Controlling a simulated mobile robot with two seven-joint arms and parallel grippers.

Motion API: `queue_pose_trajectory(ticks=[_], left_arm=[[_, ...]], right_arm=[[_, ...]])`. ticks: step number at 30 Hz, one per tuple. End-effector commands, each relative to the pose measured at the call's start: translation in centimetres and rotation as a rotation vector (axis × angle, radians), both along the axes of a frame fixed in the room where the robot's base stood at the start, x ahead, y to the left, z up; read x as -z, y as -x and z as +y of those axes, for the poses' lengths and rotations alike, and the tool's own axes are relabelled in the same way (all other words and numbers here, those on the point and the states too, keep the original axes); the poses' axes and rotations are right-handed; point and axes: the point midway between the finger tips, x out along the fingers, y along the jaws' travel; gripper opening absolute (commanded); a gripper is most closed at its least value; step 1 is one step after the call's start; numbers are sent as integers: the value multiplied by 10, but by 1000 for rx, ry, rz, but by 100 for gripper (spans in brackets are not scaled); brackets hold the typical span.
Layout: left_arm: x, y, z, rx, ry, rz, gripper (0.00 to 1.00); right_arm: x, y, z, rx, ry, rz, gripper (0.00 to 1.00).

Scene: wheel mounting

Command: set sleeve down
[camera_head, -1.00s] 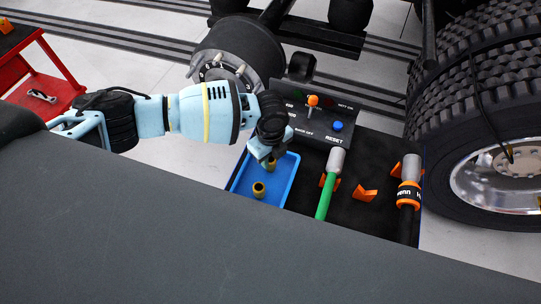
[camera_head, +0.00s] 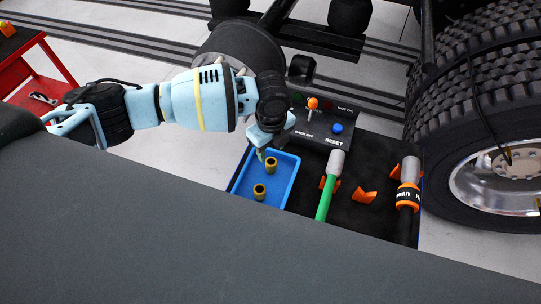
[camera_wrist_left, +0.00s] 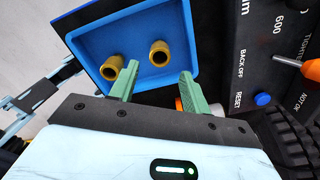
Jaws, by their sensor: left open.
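Two brass-coloured hollow sleeves stand upright in the blue tray (camera_head: 282,190). One sleeve (camera_head: 271,166) is near the tray's far side and the other sleeve (camera_head: 259,192) is nearer the middle. In the left wrist view the two sleeves (camera_wrist_left: 111,68) (camera_wrist_left: 160,53) show apart from each other inside the tray (camera_wrist_left: 100,31). My left gripper (camera_head: 263,152) is just above the tray's far edge, close to the far sleeve. In the left wrist view its green fingers (camera_wrist_left: 158,86) are spread with nothing between them. My right gripper is not in view.
A control box (camera_head: 318,126) with an orange-tipped lever and blue button stands behind the tray. A green-handled tool (camera_head: 328,188) and an orange-banded tool (camera_head: 408,190) lie on the black mat to the right. A large wheel (camera_head: 490,130) stands at the far right.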

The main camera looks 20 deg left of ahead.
Motion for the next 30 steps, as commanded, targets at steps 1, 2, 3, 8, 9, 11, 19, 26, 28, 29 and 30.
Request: queue_pose_trajectory(ticks=[1,2,3,8,9,11,19,26,28,29,30], left_arm=[[-12,-1,0,0,0,-4,47],[-18,-1,0,0,2,-5,47],[-25,-1,0,0,1,-3,47],[-48,0,0,0,0,-2,47],[-51,0,0,0,0,-1,47],[-56,0,0,0,0,0,47],[-61,0,0,0,-1,1,47],[-61,0,0,0,-1,1,47],[-61,0,0,0,-1,1,47],[-61,0,0,0,-1,1,47],[-61,0,0,0,-1,1,47]], right_arm=[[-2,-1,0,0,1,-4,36],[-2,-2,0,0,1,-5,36],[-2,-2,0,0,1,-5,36],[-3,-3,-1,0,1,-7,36],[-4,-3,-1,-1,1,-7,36],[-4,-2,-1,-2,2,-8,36],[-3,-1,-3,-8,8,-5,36],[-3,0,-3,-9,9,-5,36],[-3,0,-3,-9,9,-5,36],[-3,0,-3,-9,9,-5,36],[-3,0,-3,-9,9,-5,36]])
